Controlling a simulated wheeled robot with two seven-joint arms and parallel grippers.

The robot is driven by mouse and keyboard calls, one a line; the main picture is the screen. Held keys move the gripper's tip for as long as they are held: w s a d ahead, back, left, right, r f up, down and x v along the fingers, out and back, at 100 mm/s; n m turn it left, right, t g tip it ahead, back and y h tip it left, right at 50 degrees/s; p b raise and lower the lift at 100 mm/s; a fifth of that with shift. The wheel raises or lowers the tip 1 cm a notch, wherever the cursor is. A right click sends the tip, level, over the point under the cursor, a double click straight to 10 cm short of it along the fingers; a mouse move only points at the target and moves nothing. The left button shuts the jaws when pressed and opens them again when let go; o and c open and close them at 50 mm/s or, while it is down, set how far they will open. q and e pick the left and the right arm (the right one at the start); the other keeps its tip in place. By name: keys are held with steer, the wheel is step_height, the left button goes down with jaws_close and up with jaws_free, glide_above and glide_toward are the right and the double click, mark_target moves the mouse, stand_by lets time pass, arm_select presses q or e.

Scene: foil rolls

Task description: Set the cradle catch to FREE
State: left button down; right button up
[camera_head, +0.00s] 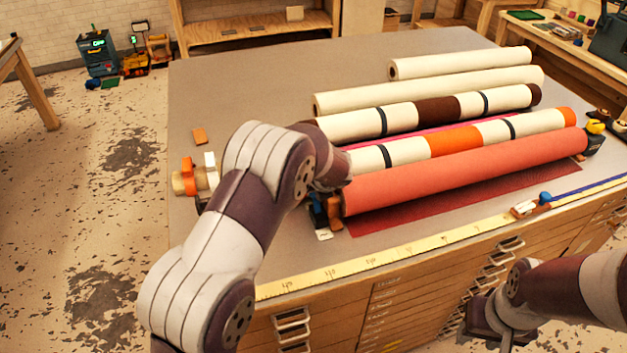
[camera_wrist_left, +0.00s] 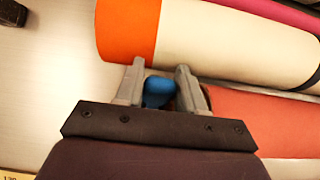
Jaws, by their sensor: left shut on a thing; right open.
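The coral-red roll (camera_head: 465,170) lies across the table near its front edge, its left end in a cradle bracket (camera_head: 334,210) with dark, blue and orange parts. In the left wrist view, a blue catch lever (camera_wrist_left: 158,90) sits between the fingers of my left gripper (camera_wrist_left: 160,82), which is shut on it, beside the end of the red roll (camera_wrist_left: 255,118). The head view mostly hides this gripper behind my left wrist. I cannot read the catch's setting. My right gripper (camera_head: 487,322) is open and empty, low in front of the drawers.
Several cream, banded rolls (camera_head: 420,92) lie behind the red one. A yellow ruler strip (camera_head: 400,249) runs along the front edge, with a blue-knobbed slider (camera_head: 530,205) on it. Orange and white pieces (camera_head: 193,176) stand at the table's left edge. The back left tabletop (camera_head: 250,85) is clear.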

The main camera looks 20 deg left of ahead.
arm_select(q)
steer(key=c, duration=0.8)
jaws_free()
steer(key=shift+f, duration=0.1)
steer(key=shift+o, duration=0.2)
steer(key=v, duration=1.2)
steer(key=shift+r+b, duration=0.3)
steer(key=shift+b, duration=0.1)
steer(key=shift+s, duration=0.2)
